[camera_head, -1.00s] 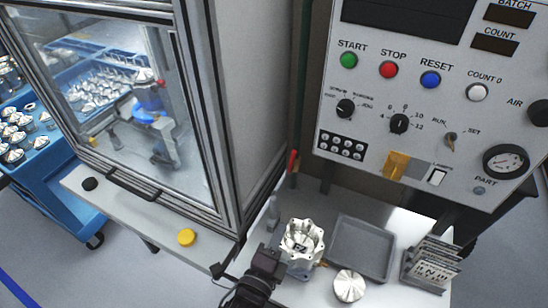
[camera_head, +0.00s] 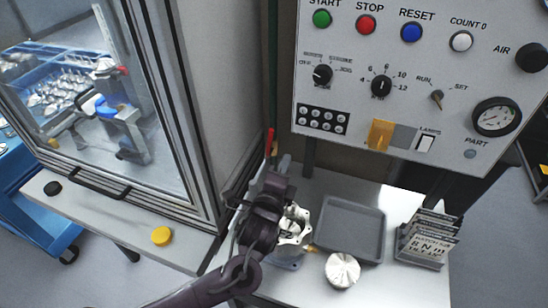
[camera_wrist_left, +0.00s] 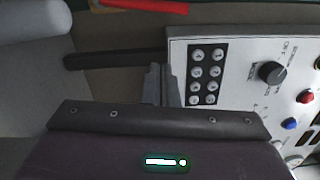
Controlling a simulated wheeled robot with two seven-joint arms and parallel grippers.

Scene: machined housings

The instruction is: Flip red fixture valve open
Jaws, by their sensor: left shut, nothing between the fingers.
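The red valve handle (camera_head: 269,142) stands upright beside the enclosure's right corner, behind the work table. A red bar, probably the same handle, shows at the top edge of the left wrist view (camera_wrist_left: 145,5). My left gripper (camera_head: 284,162) is just to the right of and slightly below the handle in the head view, apart from it as far as I can tell. Its grey fingers (camera_wrist_left: 162,84) are together and empty in the wrist view. The machined housing (camera_head: 293,228) sits on its fixture, partly hidden by my left wrist. My right gripper is out of view.
A grey tray (camera_head: 349,258), a round metal cap (camera_head: 342,270) and a stand of labelled plates (camera_head: 428,238) are on the table. The control panel (camera_head: 455,75) rises behind. The glazed enclosure (camera_head: 205,110) borders my arm on the left.

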